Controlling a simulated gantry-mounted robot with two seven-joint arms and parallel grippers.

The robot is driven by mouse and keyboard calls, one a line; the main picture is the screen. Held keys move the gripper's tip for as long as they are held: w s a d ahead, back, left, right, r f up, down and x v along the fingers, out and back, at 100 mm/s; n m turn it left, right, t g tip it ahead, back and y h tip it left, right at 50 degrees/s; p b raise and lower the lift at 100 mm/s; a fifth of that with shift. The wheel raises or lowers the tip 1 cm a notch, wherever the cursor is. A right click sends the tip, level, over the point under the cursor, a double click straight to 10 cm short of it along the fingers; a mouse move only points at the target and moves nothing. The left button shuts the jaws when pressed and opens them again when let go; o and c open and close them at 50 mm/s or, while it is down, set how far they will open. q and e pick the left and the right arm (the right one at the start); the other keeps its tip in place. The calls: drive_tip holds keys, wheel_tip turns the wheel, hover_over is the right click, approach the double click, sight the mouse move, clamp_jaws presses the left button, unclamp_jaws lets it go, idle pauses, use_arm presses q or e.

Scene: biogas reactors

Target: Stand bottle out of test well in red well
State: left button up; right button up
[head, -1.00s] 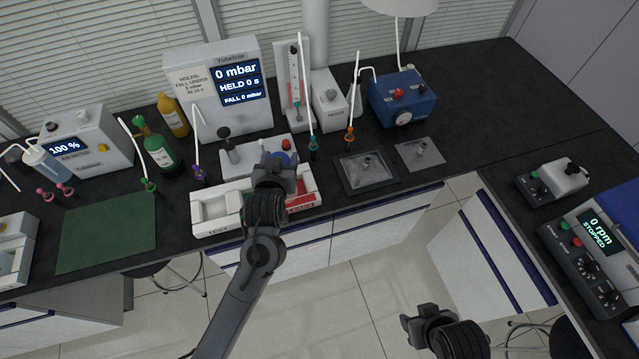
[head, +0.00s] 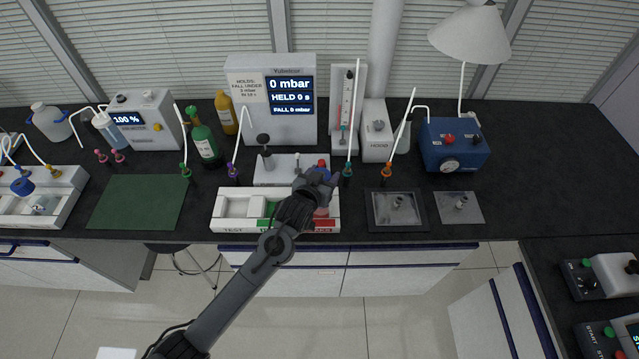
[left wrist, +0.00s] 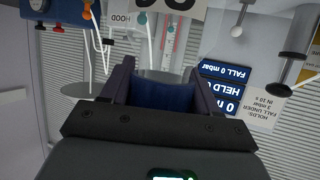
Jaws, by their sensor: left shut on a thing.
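The white tray (head: 217,222) on the bench has a left well marked TEST, a middle part with green, and a red well (head: 326,224) at the right end. The TEST well (head: 237,207) looks empty. My left gripper (head: 320,180) is over the tray's right end, partly covering the red well. It is shut on the bottle, whose blue part (left wrist: 160,95) shows between the fingers in the left wrist view. Most of the bottle is hidden by the gripper, and I cannot tell whether its base touches the well. My right gripper is out of view.
A white unit with a red knob (head: 322,163) stands just behind the tray, before the pressure display (head: 272,100). Coloured fittings with thin tubes (head: 347,172) stand close to the right. A green mat (head: 137,202) lies left; dark metal plates (head: 396,210) lie right.

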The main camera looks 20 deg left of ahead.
use_arm(q)
drive_tip(key=shift+w+a+f, duration=0.45)
drive_tip(key=shift+a+f, duration=0.05)
drive_tip(key=shift+a, duration=0.25)
drive_tip(key=shift+f, duration=2)
drive_tip(key=shift+f, duration=0.2)
drive_tip(key=o, duration=1.6)
drive_tip(key=shift+c, duration=0.2)
drive_tip(key=shift+r, duration=0.15)
